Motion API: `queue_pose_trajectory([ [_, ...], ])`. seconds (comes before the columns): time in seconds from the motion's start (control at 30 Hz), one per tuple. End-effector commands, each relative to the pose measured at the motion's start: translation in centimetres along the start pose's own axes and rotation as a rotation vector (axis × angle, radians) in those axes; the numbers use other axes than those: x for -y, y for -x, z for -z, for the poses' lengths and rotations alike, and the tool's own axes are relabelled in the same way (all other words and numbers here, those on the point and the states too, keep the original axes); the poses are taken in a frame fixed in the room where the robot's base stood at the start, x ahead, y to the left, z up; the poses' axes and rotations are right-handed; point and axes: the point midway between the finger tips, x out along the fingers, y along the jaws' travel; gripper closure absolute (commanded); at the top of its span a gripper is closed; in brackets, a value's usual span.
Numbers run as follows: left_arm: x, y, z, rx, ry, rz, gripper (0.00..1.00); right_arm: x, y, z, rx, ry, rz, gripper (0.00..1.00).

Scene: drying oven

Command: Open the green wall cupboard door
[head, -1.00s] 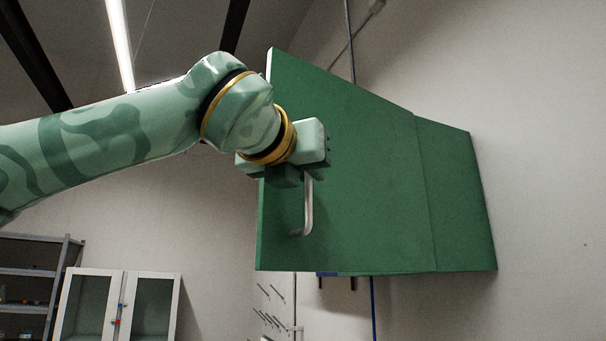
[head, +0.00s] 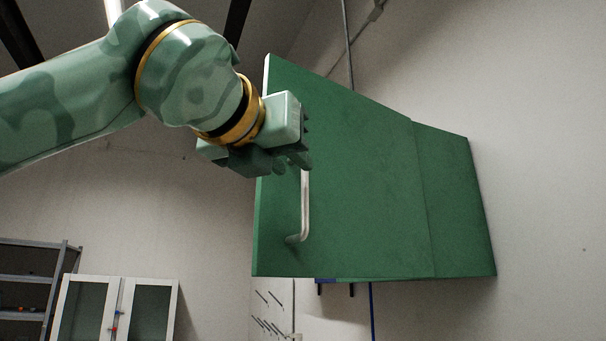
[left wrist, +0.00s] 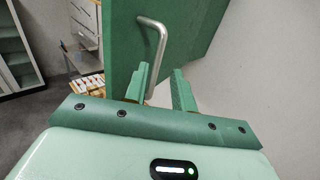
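The green wall cupboard (head: 455,200) hangs at the right in the head view. Its broad door panel (head: 360,200) meets the narrower side at a vertical seam. I see nothing of the inside and cannot tell how far the door stands from its frame. A silver bar handle (head: 305,205) is near the panel's left edge; it also shows in the left wrist view (left wrist: 161,45). My left gripper (head: 298,160) is at the handle's upper part. In the left wrist view its fingers (left wrist: 162,88) are apart, with the handle's bar seen between them; contact is unclear. My right gripper is out of view.
White glass-door cabinets (head: 117,305) and a grey shelf rack (head: 35,285) stand low at the left. A pegboard (head: 270,305) with pegs is below the cupboard. The wall (head: 545,180) to the right is bare.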

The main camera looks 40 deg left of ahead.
Motion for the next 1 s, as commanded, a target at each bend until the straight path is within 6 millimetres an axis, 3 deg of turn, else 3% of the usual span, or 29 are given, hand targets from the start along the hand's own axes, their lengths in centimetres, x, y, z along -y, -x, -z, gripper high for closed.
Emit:
queue_pose_trajectory([
  [0.2, 0.0, 5.8, -0.2, 0.004, 0.001, 0.002, 0.74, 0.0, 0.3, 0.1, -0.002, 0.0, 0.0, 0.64],
  [0.4, 0.1, 8.8, -0.1, 0.002, 0.001, 0.0, 0.74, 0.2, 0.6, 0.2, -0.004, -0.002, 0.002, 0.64],
  [1.0, 0.1, 9.6, 0.0, 0.0, 0.0, 0.001, 0.74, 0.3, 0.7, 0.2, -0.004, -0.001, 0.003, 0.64],
])
